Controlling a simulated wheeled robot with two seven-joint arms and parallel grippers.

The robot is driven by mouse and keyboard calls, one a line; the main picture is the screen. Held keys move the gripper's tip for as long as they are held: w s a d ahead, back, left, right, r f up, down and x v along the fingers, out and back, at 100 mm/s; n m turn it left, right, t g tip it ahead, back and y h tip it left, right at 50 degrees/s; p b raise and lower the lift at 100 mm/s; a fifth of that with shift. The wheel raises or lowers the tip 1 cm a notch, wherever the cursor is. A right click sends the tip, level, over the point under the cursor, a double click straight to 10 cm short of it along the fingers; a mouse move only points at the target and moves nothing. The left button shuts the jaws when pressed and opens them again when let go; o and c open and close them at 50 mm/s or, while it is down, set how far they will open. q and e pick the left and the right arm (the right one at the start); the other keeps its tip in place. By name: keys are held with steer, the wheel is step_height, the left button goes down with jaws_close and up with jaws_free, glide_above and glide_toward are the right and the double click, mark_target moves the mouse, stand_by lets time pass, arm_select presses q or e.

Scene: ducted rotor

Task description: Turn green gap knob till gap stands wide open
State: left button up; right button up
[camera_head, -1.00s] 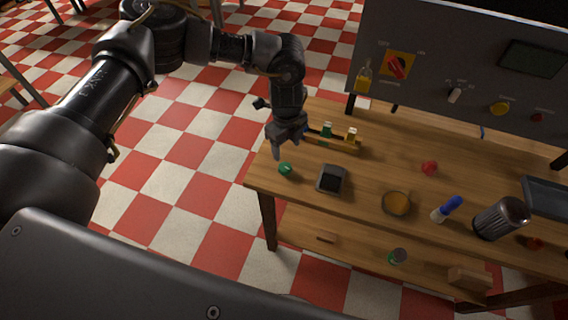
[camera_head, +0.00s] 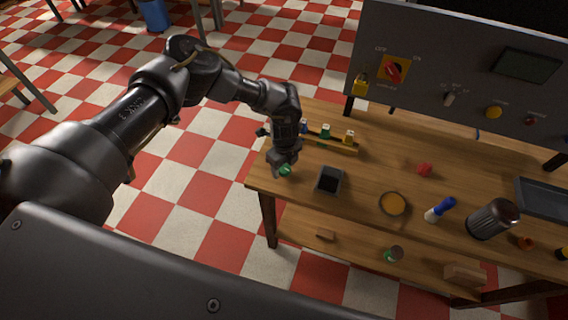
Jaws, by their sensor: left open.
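The small green knob (camera_head: 286,170) is at the left front edge of the wooden table, partly hidden by my left gripper. My left gripper (camera_head: 281,170) points down right at the knob, with its fingers around or just beside it; I cannot tell whether they touch it. The gripper is open. The gap that the knob sets cannot be made out in this view. My right gripper is not in view.
A rack (camera_head: 330,145) with coloured pieces stands just behind the gripper. A dark square box (camera_head: 328,181) is close on its right. A grey control panel (camera_head: 440,60) rises behind.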

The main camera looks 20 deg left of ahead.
arm_select(q)
steer(key=shift+f, duration=0.2)
steer(key=shift+c, duration=0.4)
steer(key=c, duration=0.9)
steer(key=shift+f+m+b, duration=0.15)
steer(key=shift+m+b, duration=0.75)
steer(key=shift+b, duration=0.2)
steer(key=m+b, duration=0.7)
steer(key=shift+w, duration=0.1)
steer(key=shift+d+r+m+b, duration=0.1)
steer(key=shift+r+m+b, duration=0.1)
steer(key=shift+m+b, duration=1.8)
steer(key=o, duration=1)
